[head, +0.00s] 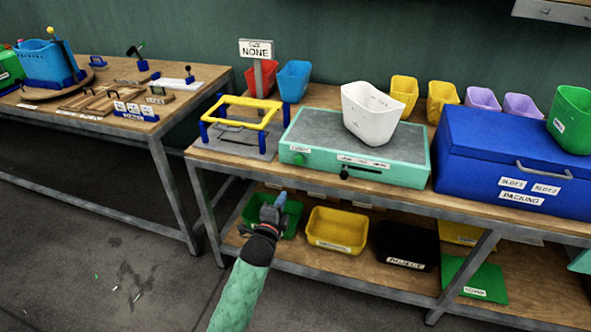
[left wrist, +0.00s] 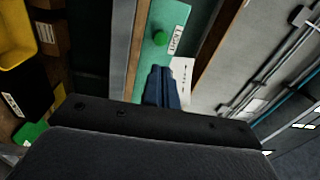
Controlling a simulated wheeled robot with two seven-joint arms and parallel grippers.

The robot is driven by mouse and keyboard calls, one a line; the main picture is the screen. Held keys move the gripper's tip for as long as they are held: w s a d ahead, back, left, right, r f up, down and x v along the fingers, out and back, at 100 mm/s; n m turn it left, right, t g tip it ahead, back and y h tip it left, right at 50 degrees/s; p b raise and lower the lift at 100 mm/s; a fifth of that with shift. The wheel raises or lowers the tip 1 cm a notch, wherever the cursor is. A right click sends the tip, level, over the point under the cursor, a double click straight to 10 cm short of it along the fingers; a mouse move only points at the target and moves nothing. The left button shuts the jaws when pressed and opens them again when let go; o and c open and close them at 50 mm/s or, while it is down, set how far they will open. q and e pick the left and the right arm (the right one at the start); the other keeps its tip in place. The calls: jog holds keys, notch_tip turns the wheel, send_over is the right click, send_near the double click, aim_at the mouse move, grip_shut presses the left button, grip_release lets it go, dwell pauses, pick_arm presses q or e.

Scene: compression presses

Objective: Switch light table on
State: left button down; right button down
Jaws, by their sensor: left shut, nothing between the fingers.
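The light table (head: 330,160) is a mint-green box with a dark grey top on the workbench, and its top is unlit. A green round button (head: 298,159) sits at the left of its front face, below a small label. In the left wrist view the button (left wrist: 159,39) shows just beyond my fingertips, beside a label reading "LIGHT" (left wrist: 175,42). My left gripper (head: 279,200) is shut and empty, in front of the bench and lower than the button. It also shows in the left wrist view (left wrist: 161,72), apart from the button. My right gripper is not in view.
A white bin (head: 370,115) stands on the light table. A black knob (head: 345,173) is on its front. A yellow frame (head: 240,112) stands to the left and a blue packing box (head: 515,150) to the right. Bins, including a yellow one (head: 336,230), fill the lower shelf.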

aim_at(298, 163)
pick_arm(q)
jog(key=shift+m, duration=0.3)
